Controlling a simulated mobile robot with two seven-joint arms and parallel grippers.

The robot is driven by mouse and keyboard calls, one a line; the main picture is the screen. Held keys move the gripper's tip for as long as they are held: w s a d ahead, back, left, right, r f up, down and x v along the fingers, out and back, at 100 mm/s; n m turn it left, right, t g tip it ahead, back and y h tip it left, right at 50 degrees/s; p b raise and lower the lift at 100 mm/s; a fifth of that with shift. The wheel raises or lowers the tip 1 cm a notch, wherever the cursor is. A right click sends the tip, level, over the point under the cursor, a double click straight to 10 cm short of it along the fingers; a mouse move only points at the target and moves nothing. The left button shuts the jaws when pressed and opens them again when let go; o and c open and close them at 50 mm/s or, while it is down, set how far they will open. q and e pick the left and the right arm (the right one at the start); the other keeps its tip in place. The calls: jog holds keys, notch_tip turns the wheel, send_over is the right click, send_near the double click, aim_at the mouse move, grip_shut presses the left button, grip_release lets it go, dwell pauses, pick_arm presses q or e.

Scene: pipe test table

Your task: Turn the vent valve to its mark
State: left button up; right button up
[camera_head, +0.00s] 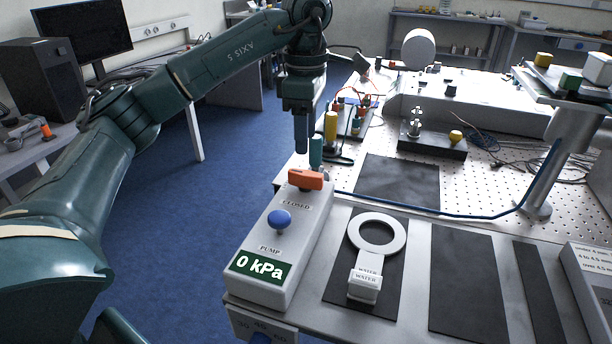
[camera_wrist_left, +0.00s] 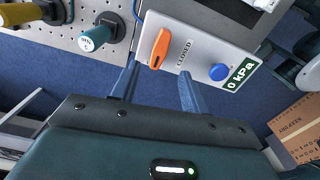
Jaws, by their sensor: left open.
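The vent valve's orange handle (camera_head: 306,180) sits at the far end of a white pump box (camera_head: 265,253), beside the label CLOSED. In the head view the handle lies roughly crosswise to the box. My left gripper (camera_head: 303,138) points down just behind and above the handle. In the left wrist view the orange handle (camera_wrist_left: 160,48) shows beyond and between the two blue fingers of my left gripper (camera_wrist_left: 157,78), which are apart with nothing between them. I cannot make out a target mark. My right gripper is not in view.
The box carries a blue pump knob (camera_head: 280,220) and a display (camera_head: 258,267) reading 0 kPa. Teal (camera_head: 316,152) and yellow (camera_head: 331,131) cylinders stand close behind the handle. Open floor lies left.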

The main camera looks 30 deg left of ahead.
aim_at(306, 173)
pick_arm(q)
notch_tip(306, 173, down, 9)
jog(key=shift+r, duration=0.15)
jog(key=shift+c, duration=0.6)
jog(key=c, duration=0.9)
jog(key=shift+o, duration=0.2)
